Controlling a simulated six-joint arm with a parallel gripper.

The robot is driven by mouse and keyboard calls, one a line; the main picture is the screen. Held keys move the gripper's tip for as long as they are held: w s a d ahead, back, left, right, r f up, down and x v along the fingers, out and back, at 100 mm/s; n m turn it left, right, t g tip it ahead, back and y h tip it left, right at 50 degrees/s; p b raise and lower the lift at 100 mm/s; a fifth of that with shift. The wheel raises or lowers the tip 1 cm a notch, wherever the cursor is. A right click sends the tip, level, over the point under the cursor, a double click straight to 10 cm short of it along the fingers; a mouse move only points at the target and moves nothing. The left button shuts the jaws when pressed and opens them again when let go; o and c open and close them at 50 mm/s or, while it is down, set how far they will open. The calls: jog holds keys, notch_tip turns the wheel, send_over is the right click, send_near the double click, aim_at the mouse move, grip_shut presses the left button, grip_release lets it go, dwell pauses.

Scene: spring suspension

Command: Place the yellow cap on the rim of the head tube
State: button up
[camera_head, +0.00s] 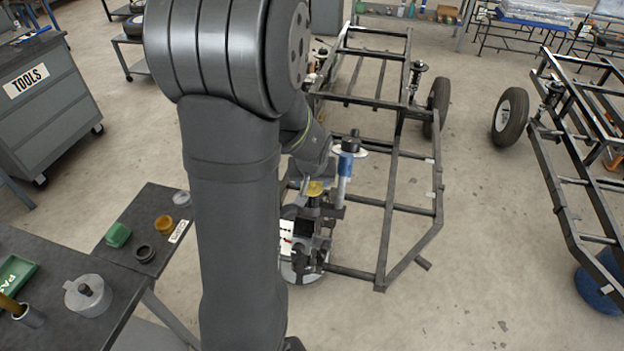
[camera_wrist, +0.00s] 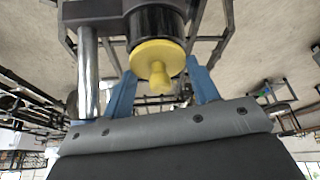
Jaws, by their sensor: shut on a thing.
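The yellow cap (camera_wrist: 158,60) shows large in the wrist view, with a round flange and a small knob toward the camera. It lies against or very close to the end of a black cylinder (camera_wrist: 156,22), the head tube as far as I can tell; I cannot tell whether it is seated. My gripper (camera_wrist: 160,68) is shut on the cap, with a blue finger on each side. In the head view the cap (camera_head: 314,187) is a small yellow disc above the dark front assembly of the frame. My arm hides part of that area.
A silver tube (camera_wrist: 88,75) stands beside the black cylinder. In the head view, a blue and silver upright part (camera_head: 345,167) stands just right of the cap. A small side table (camera_head: 143,205) holds several other caps. The tubular vehicle frame (camera_head: 390,200) extends right and back.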

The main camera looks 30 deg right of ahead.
jog(key=o, duration=1)
jog(key=shift+f, duration=0.1)
jog(key=shift+c, duration=0.2)
jog(key=shift+r, duration=0.4)
jog(key=v, duration=1.1)
jog(key=shift+r, duration=0.4)
jog(key=shift+s+a+f, duration=0.1)
jog(key=x, duration=1.2)
jog(key=shift+f, duration=0.25)
jog(key=shift+r, duration=0.1)
